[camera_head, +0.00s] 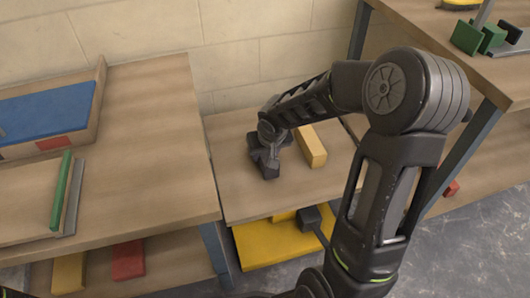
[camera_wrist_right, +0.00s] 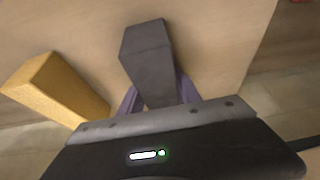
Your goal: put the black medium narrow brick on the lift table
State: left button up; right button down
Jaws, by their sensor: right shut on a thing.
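The black brick (camera_head: 269,171) is in my right gripper (camera_head: 267,148), low over the wooden top of the lift table (camera_head: 232,190) in the middle of the head view. In the right wrist view the black brick (camera_wrist_right: 148,50) stands out between the two fingers of my right gripper (camera_wrist_right: 158,98), which is shut on it. I cannot tell whether the brick touches the top. A yellow brick (camera_head: 311,146) lies beside it on the same top; it also shows in the right wrist view (camera_wrist_right: 50,88). My left gripper is not in view.
A wooden bench (camera_head: 150,120) on the left carries a blue slab in a tray (camera_head: 100,85) and a green strip (camera_head: 62,190). A higher table (camera_head: 480,65) on the right holds green pieces (camera_head: 468,38). The front left of the lift table's top is clear.

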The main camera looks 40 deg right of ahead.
jog(key=c, duration=1.1)
grip_release()
jog(key=shift+c, duration=0.2)
jog(key=o, duration=0.4)
jog(key=shift+f, duration=0.1)
jog(key=p+v, duration=0.3)
jog(key=v, duration=0.4)
jog(key=shift+w, duration=0.1)
jog(key=shift+s+a+r, duration=0.1)
jog(key=shift+s+r, duration=0.15)
jog(key=shift+r, duration=0.2)
